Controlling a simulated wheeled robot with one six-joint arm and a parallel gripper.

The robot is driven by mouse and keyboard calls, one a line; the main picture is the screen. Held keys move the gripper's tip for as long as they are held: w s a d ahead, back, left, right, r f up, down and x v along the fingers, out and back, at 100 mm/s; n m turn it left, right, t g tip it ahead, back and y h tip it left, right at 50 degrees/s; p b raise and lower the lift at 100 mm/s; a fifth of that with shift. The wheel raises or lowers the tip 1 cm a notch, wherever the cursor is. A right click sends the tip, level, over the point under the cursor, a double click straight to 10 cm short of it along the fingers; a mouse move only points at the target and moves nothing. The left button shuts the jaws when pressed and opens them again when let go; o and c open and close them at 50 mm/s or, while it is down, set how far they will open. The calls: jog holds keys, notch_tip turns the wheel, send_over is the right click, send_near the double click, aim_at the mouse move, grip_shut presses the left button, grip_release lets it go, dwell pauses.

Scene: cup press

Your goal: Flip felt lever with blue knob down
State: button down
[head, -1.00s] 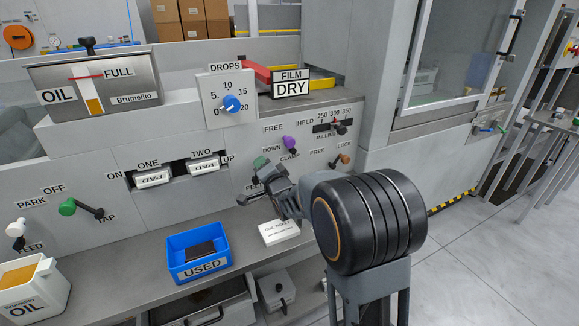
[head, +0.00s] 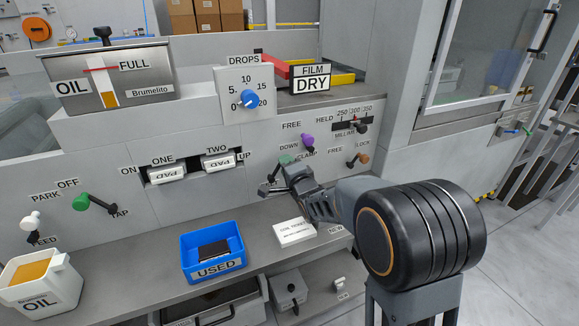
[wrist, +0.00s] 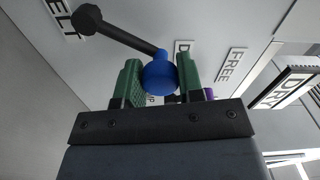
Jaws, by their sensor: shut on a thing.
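The blue knob (wrist: 160,76) is on the end of a dark lever (wrist: 125,35) in the wrist view. The lever slants from its round pivot at the upper left, beside a partly cut label ending in "ELT" (wrist: 62,18), toward a label starting with "D" (wrist: 183,47). My gripper (wrist: 160,84) has its green fingers on both sides of the knob and is shut on it. In the head view my gripper (head: 288,173) is at the panel left of the purple knob (head: 307,141). The blue knob is hidden there.
A blue dial (head: 249,98) is above.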

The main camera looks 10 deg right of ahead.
jog(key=c, duration=0.7)
grip_release()
jog(key=shift+c, duration=0.2)
jog(key=b+v, duration=0.1)
jog(key=v, duration=1.2)
jog(key=shift+s, duration=0.35)
jog(key=shift+d, duration=0.1)
